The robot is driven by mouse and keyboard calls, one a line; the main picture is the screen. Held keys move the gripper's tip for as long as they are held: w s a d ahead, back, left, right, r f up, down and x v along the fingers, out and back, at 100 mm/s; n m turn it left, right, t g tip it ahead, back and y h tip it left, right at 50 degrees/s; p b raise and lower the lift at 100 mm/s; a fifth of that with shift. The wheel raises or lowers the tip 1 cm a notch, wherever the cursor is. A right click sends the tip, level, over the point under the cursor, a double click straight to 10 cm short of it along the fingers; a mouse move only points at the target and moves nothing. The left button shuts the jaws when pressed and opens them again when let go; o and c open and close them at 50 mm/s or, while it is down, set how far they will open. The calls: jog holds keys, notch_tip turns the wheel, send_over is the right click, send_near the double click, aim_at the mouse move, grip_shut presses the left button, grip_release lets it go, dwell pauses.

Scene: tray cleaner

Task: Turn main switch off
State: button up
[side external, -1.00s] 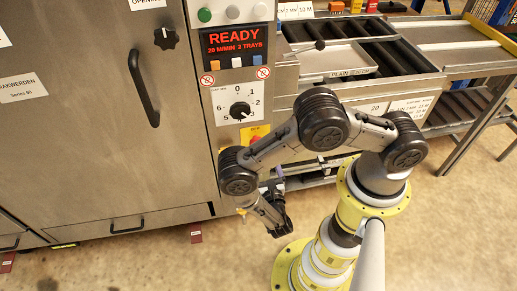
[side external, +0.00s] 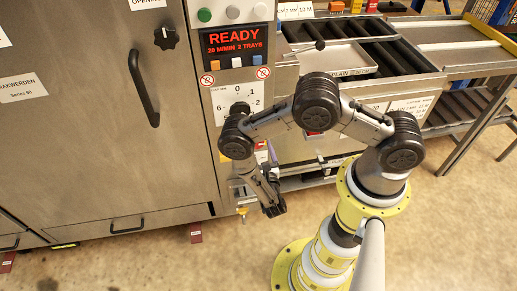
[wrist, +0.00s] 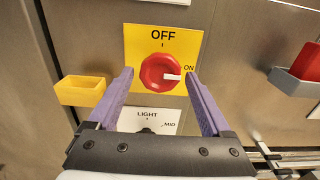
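The main switch is a red round knob (wrist: 160,73) on a yellow plate (wrist: 136,40) in the wrist view. OFF is printed at its top and ON at its right. The knob's white pointer is turned right, beside ON. My gripper (wrist: 158,76) is open, with its purple fingers reaching up toward the plate, one on each side of the knob's lower part. I cannot tell how far the fingertips are from the panel. In the side view my arm mostly hides the switch.
A white LIGHT plate (wrist: 147,117) sits just below the switch, partly behind my gripper. A yellow box (wrist: 82,93) juts out at left and a grey holder with a red part (wrist: 297,75) at right. The display (side external: 235,41) reads READY.

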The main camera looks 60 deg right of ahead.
jog(key=c, duration=1.1)
jog(key=shift+n, duration=0.4)
jog(key=shift+s+r+n, duration=0.1)
jog(key=shift+r+n, duration=0.05)
jog(key=shift+n, duration=8.45)
jog(key=o, duration=1.4)
jog(key=shift+c, duration=0.2)
jog(key=shift+s, duration=0.1)
